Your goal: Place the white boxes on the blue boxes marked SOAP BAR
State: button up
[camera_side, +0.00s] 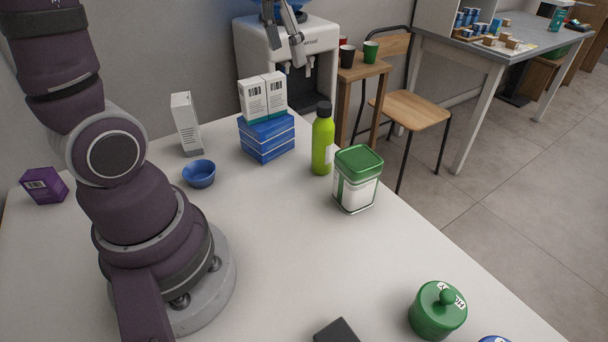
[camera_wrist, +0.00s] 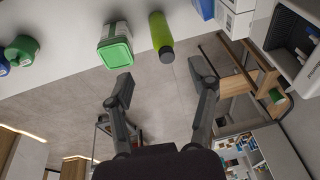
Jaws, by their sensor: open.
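Two white boxes (camera_side: 252,100) (camera_side: 275,92) stand upright side by side on the stack of blue boxes (camera_side: 268,142). A third white box (camera_side: 186,124) stands on the counter to the left of the stack. The SOAP BAR marking is not readable. My gripper (camera_side: 297,45) is open and empty, high up near the top edge in the side view, above and beyond the stack. In the wrist view its spread fingers (camera_wrist: 162,85) have nothing between them. Part of the blue stack (camera_wrist: 205,8) and the white boxes on it (camera_wrist: 235,20) show at the top there.
A blue bowl (camera_side: 199,173) sits in front of the lone white box. A purple box (camera_side: 44,186) is far left. The counter's middle is clear.

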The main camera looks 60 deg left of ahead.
jog(key=s+d+f+t+h, duration=0.1)
jog(key=s+d+f+t, duration=0.1)
jog(key=s+d, duration=0.5)
jog(key=shift+s+d+f+t, duration=0.25)
jog(key=shift+d+f+t, duration=0.2)
jog(key=shift+f, duration=0.35)
